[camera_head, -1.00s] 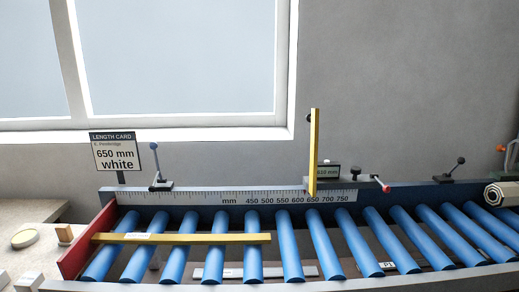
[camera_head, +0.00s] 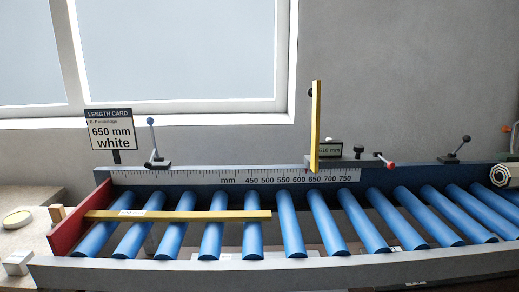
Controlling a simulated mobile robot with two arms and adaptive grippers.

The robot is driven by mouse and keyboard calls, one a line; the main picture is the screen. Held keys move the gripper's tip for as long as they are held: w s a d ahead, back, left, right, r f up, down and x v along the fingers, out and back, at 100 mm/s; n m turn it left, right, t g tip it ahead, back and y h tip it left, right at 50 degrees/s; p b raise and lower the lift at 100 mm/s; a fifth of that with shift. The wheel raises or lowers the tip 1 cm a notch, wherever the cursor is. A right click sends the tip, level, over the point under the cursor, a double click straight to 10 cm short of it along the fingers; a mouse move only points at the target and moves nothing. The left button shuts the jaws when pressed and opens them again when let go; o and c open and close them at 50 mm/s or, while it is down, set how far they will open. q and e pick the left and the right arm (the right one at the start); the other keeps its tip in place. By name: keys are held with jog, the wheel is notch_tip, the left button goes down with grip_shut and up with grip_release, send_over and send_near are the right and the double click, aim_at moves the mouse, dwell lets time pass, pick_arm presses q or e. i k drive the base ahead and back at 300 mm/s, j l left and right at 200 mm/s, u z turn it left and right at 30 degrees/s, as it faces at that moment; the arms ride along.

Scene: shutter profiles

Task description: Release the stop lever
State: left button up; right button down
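A lever with a red tip (camera_head: 385,161) lies low on the back rail, pointing right, next to a dark knob (camera_head: 359,149) and a small readout (camera_head: 329,149) that seems to show 610 mm. An upright yellow stop arm (camera_head: 316,125) stands left of the readout, its lower end by the 650 mark of the scale (camera_head: 240,178). A yellow profile (camera_head: 190,215) lies across the blue rollers, its left end by the red end plate (camera_head: 74,218). Neither of my grippers is in view.
A length card (camera_head: 110,130) reads 650 mm, white. Upright levers with ball ends stand on the back rail at left (camera_head: 154,145) and right (camera_head: 457,151). A pale front rail (camera_head: 280,274) edges the rollers. The rollers right of the profile are clear.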

aim_at(390, 165)
jog(key=z, duration=1.6)
jog(key=l, duration=0.35)
jog(key=i+l, duration=0.1)
jog(key=l, duration=0.25)
